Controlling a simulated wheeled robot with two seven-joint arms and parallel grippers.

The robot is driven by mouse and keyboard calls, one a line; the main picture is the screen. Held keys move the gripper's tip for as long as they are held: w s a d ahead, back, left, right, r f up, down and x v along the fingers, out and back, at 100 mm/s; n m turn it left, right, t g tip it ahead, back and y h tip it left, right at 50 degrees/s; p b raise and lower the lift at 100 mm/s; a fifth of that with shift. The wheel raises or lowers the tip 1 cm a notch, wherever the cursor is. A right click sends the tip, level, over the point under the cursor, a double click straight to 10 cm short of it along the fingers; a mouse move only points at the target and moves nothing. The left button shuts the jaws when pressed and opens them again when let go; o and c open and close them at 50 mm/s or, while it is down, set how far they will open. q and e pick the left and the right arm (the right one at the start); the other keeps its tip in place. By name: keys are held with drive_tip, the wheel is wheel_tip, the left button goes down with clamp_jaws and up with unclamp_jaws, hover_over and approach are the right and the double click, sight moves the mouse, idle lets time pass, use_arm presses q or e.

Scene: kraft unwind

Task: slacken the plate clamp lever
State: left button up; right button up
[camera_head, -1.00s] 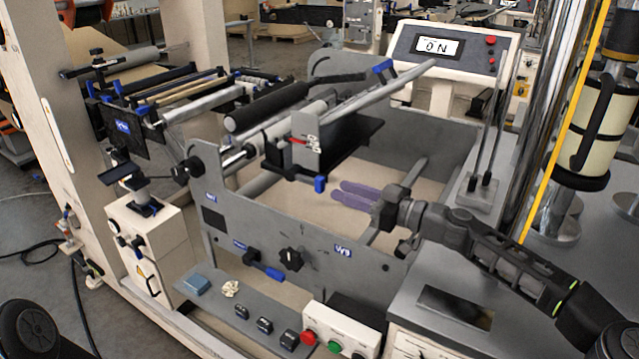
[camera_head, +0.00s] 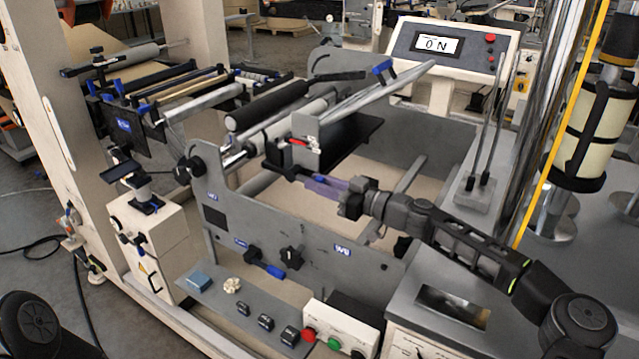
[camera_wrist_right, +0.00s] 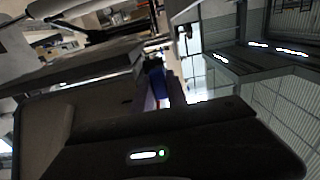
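A grey plate with a black bar (camera_head: 335,148) spans the machine frame and carries a small red part on top. A small blue lever (camera_head: 322,177) is at its underside, partly hidden by my right gripper. A blue piece also shows in the right wrist view (camera_wrist_right: 157,85), close ahead and partly covered. My right gripper (camera_head: 318,186), with purplish fingers, has its tips at the blue lever. I cannot tell whether the fingers touch it or are closed on it. My left gripper is not in view.
The grey side panel (camera_head: 290,225) stands in front, with a second blue-handled lever (camera_head: 268,265) and a black knob (camera_head: 291,257). A button box (camera_head: 335,335) is below.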

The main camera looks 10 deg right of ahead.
clamp_jaws()
idle(1.1)
